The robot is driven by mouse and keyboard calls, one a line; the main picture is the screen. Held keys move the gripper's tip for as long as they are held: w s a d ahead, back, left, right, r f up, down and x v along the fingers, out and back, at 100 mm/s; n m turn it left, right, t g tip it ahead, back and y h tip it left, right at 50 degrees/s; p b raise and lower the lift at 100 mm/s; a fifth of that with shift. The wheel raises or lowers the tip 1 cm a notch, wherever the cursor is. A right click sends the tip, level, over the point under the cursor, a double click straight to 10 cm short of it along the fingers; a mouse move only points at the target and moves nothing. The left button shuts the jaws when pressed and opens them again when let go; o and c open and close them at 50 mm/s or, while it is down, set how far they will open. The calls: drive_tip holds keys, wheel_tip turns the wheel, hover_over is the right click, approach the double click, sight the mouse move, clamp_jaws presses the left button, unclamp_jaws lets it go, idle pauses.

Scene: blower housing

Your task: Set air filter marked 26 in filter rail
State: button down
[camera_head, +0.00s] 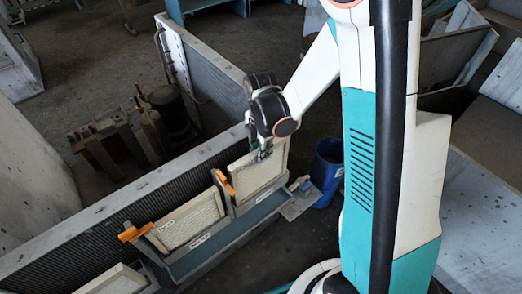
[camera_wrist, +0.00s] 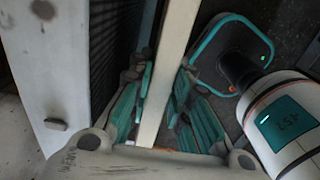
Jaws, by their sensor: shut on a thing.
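My gripper (camera_head: 262,150) is shut on the top edge of a framed, cream-coloured air filter (camera_head: 258,173). In the wrist view the filter shows edge-on as a pale strip (camera_wrist: 166,75) between the teal fingers of my gripper (camera_wrist: 155,105). The held filter stands nearly upright over the right bay of the filter rail (camera_head: 228,236). Its lower edge is close to the rail; I cannot tell whether it is seated. No number on it is readable. A second filter (camera_head: 190,222) sits in the bay to its left, with orange clips (camera_head: 135,233) (camera_head: 223,183) at its sides.
Another filter (camera_head: 115,282) shows at the lower left. A long grey housing wall (camera_head: 130,195) with dark mesh runs behind the rail. A blue bin (camera_head: 328,170) and a small grey plate (camera_head: 301,202) are to the right. A motor (camera_head: 168,108) stands behind the wall.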

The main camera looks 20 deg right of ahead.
drive_tip(key=shift+f, duration=0.1)
drive_tip(key=shift+f+b, duration=1.15)
drive_tip(key=shift+f, duration=0.15)
drive_tip(key=shift+f+b, duration=0.85)
drive_tip(key=shift+b, duration=0.05)
drive_tip(key=shift+f, duration=0.2)
idle(0.5)
drive_tip(key=c, duration=1.4)
unclamp_jaws()
drive_tip(key=shift+r, duration=0.2)
